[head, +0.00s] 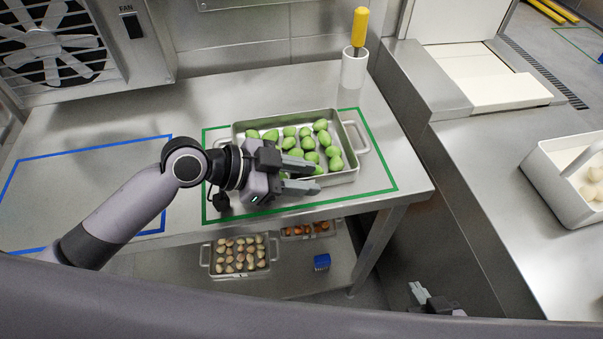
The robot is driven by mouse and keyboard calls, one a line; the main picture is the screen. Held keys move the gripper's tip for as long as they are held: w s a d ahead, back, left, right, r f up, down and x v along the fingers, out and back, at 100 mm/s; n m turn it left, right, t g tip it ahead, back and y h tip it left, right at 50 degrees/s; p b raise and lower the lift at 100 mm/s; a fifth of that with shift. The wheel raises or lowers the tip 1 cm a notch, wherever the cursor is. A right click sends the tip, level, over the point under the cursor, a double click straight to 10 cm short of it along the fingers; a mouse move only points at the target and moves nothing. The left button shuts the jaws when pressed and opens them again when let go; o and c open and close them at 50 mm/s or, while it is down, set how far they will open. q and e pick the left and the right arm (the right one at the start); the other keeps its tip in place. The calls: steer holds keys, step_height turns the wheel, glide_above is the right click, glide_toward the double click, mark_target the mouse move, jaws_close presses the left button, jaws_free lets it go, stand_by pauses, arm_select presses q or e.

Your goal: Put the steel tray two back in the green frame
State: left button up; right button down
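A steel tray (345,177) with side handles holds several green filled pasta pieces (322,138). It sits on the steel table inside the green frame (392,180), slightly tilted within the outline. No number shows on it, so I cannot tell whether it is tray two. My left gripper (316,178) is over the tray's front left part, with its fingers apart and pointing right. It hides the tray's front left corner, and I see nothing between the fingers. My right gripper (420,294) shows only partly at the bottom edge, low and right of the table; its opening is unclear.
The blue frame (95,150) on the left is empty apart from my arm crossing it. A white holder (354,68) with a yellow-handled tool stands behind the tray. Below, a shelf carries two filled trays (240,274) (308,238) and a blue block (321,262). A white crate (560,185) stands right.

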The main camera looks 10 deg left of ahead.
arm_select(q)
steer(key=b+v, duration=0.1)
steer(key=v, duration=1.1)
arm_select(e)
steer(key=shift+f, duration=0.7)
arm_select(q)
steer(key=shift+f, duration=0.1)
